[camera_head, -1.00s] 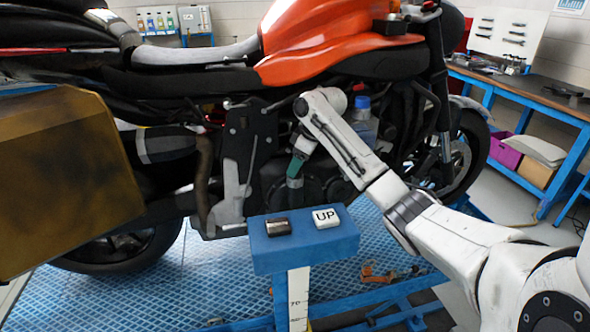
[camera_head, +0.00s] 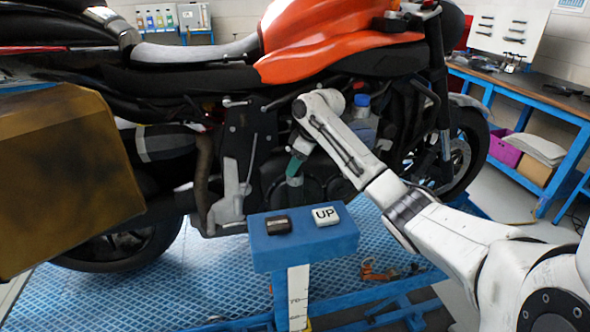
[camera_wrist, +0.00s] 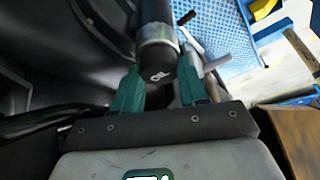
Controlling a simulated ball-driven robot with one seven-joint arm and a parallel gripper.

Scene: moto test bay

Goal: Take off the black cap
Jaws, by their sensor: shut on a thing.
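The black cap (camera_wrist: 160,72) has white lettering on its end and sits at the end of a dark cylinder with a silver collar (camera_wrist: 157,38) in the wrist view. My gripper (camera_wrist: 161,84) has one green finger on each side of the cap and is shut on it. In the head view my gripper (camera_head: 295,166) points down at the side of the motorcycle's engine, and the cap cannot be made out there. I cannot tell whether the cap is loose.
The orange motorcycle (camera_head: 330,40) stands on a blue lift platform (camera_head: 190,285). A blue control box (camera_head: 300,248) with two buttons stands in front. A brown box (camera_head: 65,180) is at the left. A blue-capped bottle (camera_head: 362,125) shows behind my arm. A silver lever (camera_wrist: 205,65) sits close to my right finger.

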